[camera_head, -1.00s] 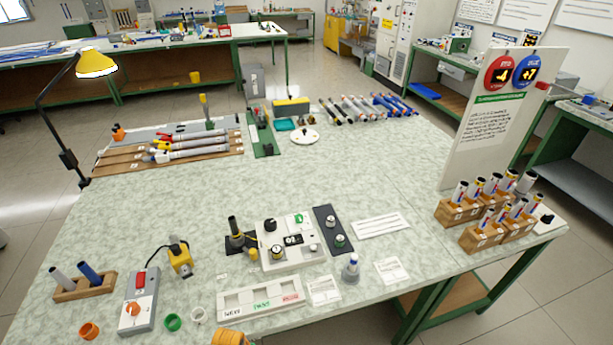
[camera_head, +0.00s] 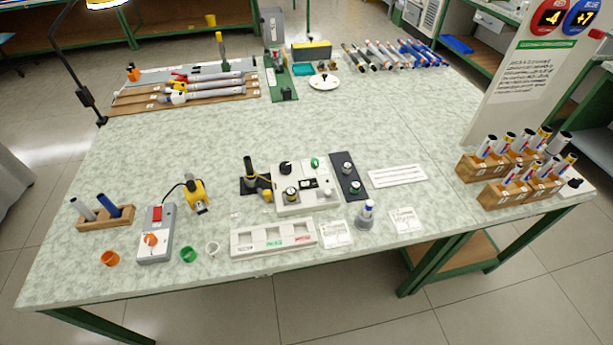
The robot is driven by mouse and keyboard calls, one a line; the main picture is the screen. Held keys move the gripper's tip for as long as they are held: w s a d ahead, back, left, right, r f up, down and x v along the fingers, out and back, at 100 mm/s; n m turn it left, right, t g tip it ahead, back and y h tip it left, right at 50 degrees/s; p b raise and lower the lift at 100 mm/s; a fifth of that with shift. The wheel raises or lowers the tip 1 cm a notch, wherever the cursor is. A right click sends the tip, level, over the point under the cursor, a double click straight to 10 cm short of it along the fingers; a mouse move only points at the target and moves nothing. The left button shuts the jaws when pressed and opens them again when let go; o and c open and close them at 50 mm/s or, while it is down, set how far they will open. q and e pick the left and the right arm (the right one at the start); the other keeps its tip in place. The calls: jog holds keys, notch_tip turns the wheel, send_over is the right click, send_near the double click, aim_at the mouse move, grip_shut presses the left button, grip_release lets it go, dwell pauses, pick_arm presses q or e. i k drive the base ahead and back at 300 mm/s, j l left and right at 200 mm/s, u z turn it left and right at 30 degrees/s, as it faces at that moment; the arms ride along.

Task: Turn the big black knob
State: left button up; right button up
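A white control panel (camera_head: 304,198) lies flat near the front middle of the table. A round black knob (camera_head: 285,168) stands at its upper left corner. A smaller dark-topped knob with a yellowish base (camera_head: 290,195) sits at its lower left. A dark plate (camera_head: 348,175) beside the panel carries a grey-based knob (camera_head: 347,168) and a green-ringed knob (camera_head: 355,187). Neither of my grippers shows in the head view, and nothing touches the panel.
A black post on a stand (camera_head: 250,176) is close left of the panel. A white labelled tray (camera_head: 273,239) and a grey bottle-like piece (camera_head: 366,214) are in front. A grey box with an orange knob (camera_head: 155,236) is at left. The table middle is clear.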

aim_at(285, 167)
jog(key=j+z, duration=0.2)
jog(key=z, duration=0.15)
jog(key=j+z, duration=0.2)
jog(key=z, duration=0.2)
jog(key=j+z, duration=0.2)
jog(key=z, duration=0.15)
jog(key=k, duration=0.05)
